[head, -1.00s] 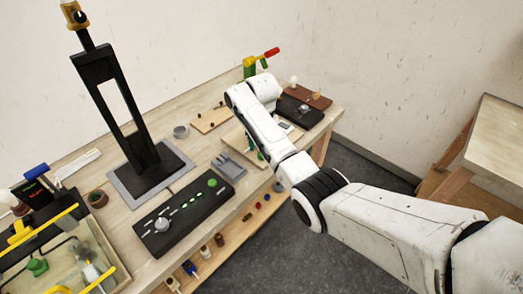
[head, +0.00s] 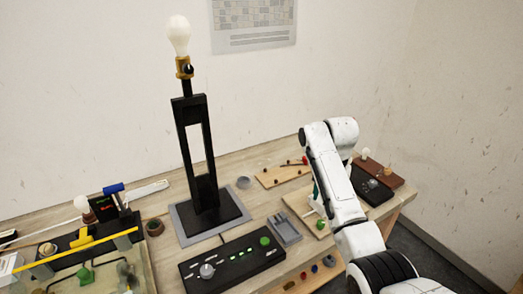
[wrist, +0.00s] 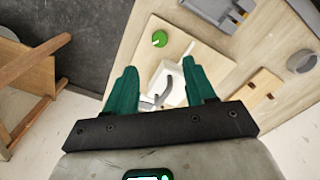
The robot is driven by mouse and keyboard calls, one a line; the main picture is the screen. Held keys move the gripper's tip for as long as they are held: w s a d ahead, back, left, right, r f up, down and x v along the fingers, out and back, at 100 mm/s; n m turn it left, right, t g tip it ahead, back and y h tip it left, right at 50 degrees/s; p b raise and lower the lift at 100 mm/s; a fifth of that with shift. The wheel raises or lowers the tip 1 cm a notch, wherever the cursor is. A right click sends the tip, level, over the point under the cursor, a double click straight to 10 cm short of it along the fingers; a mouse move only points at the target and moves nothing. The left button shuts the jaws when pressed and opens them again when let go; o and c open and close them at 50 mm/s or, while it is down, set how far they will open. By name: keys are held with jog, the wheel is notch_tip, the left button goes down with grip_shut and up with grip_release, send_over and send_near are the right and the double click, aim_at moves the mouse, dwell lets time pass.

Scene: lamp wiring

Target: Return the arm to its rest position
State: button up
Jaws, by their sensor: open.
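My arm (head: 335,185) reaches over the right part of the workbench (head: 262,156), bent with its upper joint raised. My gripper is mostly hidden behind the arm in the head view; only a sliver of green shows. In the wrist view my gripper (wrist: 163,84) has its two green fingers spread apart with nothing held between them. Beyond the fingers lies a light board with a white block and a grey curved piece (wrist: 163,77). A green knob (wrist: 159,39) is on that board, apart from the fingers.
A tall black lamp (head: 185,120) with a bulb (head: 178,36) on top stands left of my arm. In front are a black control box (head: 232,263) and a grey tray (head: 284,230). A dark box (head: 371,185) is right of the arm. A wooden stool-like frame (wrist: 35,78) shows in the wrist view.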

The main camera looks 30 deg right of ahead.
jog(key=s+a+f, duration=0.2)
jog(key=f, duration=0.1)
jog(key=s+a+f+n, duration=0.1)
jog(key=s+a+f, duration=0.1)
jog(key=a+f, duration=0.1)
jog(key=s+a+f+n+b, duration=0.1)
jog(key=s+a+f, duration=0.1)
jog(key=f, duration=0.2)
jog(key=shift+a, duration=0.2)
jog(key=s+a+f+n+b, duration=0.15)
jog(key=s+a+f, duration=0.3)
jog(key=s, duration=0.45)
jog(key=s+a+f+n, duration=0.3)
jog(key=s+a+f, duration=0.15)
jog(key=s, duration=0.35)
jog(key=s+a+r+n+t+b, duration=0.1)
jog(key=s+n, duration=0.1)
jog(key=s, duration=1)
jog(key=shift+s+n, duration=0.15)
jog(key=shift+n, duration=0.2)
